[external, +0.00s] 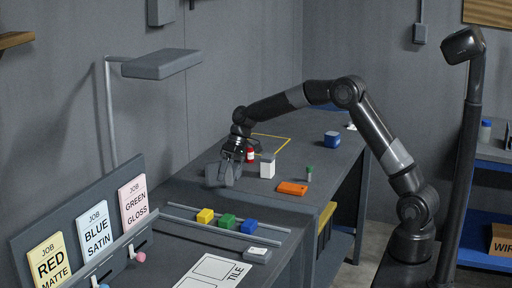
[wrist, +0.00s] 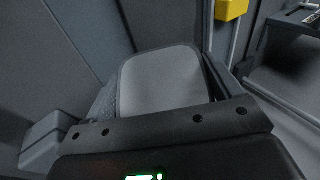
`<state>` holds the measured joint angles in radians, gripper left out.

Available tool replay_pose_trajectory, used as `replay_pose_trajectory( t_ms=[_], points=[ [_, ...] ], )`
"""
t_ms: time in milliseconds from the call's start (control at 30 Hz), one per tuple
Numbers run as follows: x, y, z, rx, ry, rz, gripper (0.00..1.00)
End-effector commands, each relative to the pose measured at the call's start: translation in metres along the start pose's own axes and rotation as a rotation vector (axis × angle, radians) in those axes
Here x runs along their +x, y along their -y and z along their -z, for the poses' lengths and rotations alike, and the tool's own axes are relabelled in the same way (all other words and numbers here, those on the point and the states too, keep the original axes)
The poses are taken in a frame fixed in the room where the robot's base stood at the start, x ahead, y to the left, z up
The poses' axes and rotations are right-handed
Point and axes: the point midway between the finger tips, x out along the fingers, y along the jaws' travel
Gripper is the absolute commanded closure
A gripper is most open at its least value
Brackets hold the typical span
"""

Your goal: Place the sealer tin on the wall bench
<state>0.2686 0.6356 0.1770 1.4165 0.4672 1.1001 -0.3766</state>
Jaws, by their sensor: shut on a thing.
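My gripper (external: 224,168) is shut on a grey thing with a rounded edge, which I take to be the sealer tin (wrist: 165,78). The thing fills the middle of the wrist view. In the external view it is small and hard to tell from the grey fingers; no label shows. The wall bench (external: 185,190) is the long grey bench along the back wall. My gripper is low over its left part, near the wall. I cannot tell whether the held thing touches the bench top.
A red bottle (external: 250,155), a white box with a dark top (external: 267,168), an orange case (external: 293,188) and a green-capped vial (external: 309,173) stand right of my gripper. Yellow, green and blue blocks (external: 227,220) sit in front. A blue item (external: 332,139) is further right.

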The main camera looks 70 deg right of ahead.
Motion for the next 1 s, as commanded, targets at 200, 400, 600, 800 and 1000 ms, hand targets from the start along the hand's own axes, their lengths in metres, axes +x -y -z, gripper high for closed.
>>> replay_pose_trajectory(
  t_ms=[200,400,600,800,1000],
  points=[
    [-0.046,0.026,0.008,0.033,0.064,-0.015,0.77],
    [-0.077,0.043,0.011,0.066,0.122,-0.028,0.77],
    [-0.093,0.057,0.013,0.089,0.163,-0.036,0.77],
    [-0.07,0.092,0.008,0.177,0.195,-0.048,0.77],
    [-0.041,0.141,-0.001,0.31,0.246,-0.058,0.77]
  ],
)
